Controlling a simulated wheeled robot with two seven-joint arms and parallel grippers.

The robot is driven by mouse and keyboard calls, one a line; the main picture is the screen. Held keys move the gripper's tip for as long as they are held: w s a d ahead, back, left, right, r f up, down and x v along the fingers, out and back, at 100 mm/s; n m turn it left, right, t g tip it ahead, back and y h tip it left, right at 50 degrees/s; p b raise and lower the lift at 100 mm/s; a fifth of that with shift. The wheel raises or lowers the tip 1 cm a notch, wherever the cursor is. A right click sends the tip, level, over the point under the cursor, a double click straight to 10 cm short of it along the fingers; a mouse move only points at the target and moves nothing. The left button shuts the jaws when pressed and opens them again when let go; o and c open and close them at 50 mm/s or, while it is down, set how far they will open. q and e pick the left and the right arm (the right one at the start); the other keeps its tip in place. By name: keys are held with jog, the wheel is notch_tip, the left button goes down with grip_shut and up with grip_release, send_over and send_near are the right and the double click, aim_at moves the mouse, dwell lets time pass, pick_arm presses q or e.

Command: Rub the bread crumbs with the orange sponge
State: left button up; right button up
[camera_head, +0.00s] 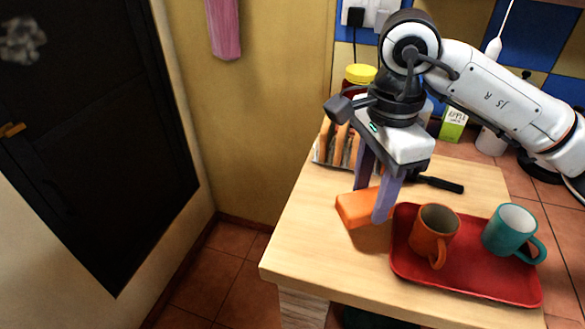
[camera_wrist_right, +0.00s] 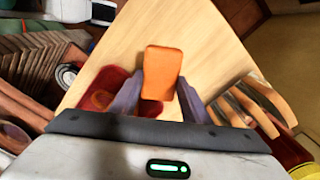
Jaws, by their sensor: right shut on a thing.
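The orange sponge (camera_head: 356,208) is at the left part of the wooden counter top (camera_head: 310,245), left of the red tray. My right gripper (camera_head: 374,205) points down and is shut on the sponge, with one finger at each side. In the right wrist view the sponge (camera_wrist_right: 162,72) sits between the two fingertips (camera_wrist_right: 160,97). I cannot tell whether the sponge touches the counter. No bread crumbs can be made out; they may be hidden under the sponge or gripper. My left gripper is not in view.
A red tray (camera_head: 460,278) holds an orange mug (camera_head: 434,232) and a teal mug (camera_head: 510,231), close to the right of the gripper. Bread slices (camera_head: 340,147) stand behind it, and a black-handled utensil (camera_head: 438,184) lies nearby. The counter's front left is clear.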

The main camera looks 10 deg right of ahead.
jog(key=shift+r+p, duration=0.65)
jog(key=shift+r, duration=0.75)
